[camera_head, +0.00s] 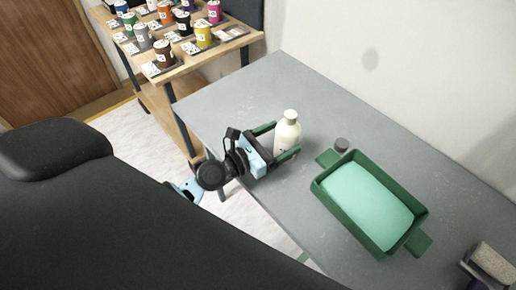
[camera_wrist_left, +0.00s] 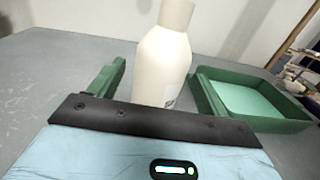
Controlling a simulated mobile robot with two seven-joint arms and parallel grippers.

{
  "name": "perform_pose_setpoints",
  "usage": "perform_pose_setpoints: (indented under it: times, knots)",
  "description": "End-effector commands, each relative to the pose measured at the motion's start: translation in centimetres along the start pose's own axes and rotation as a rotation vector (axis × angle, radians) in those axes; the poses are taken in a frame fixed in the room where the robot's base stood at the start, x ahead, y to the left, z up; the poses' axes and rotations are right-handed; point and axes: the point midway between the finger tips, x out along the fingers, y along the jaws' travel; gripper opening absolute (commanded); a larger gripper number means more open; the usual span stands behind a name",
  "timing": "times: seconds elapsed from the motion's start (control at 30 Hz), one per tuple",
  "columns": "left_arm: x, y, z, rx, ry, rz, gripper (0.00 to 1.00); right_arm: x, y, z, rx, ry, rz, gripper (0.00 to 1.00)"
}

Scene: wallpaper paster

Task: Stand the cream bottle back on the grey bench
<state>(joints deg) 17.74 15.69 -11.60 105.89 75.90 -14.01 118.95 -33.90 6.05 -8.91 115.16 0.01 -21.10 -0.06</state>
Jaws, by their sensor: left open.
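The cream bottle (camera_head: 287,133) stands upright on the grey bench (camera_head: 285,80) in the head view. My left gripper (camera_head: 276,140) is open, with its green fingers on either side of the bottle. In the left wrist view the bottle (camera_wrist_left: 165,60) rises just ahead of the gripper body, upright or nearly so. The bottle's base is partly hidden behind the gripper. My right gripper is not in view.
A sponge-like block (camera_head: 492,262) lies at the far right. A wooden shelf (camera_head: 215,52) with several paint cans stands behind. The bench's far left is clear.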

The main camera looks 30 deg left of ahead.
Motion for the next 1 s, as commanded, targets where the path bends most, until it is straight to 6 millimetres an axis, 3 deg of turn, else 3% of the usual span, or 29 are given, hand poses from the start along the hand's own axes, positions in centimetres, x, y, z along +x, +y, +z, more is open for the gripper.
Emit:
perform_pose_setpoints:
  times: [0.2,0.4,1.0]
  knots:
    - [-4.6,0.0,-0.4,-0.001,0.005,0.000,0.77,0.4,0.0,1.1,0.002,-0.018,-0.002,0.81]
    - [-7.0,0.0,-0.3,0.000,0.004,0.000,0.77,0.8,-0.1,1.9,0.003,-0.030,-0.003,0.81]
    - [-7.8,0.0,0.0,0.000,0.000,0.000,0.77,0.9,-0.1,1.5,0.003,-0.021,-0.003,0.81]
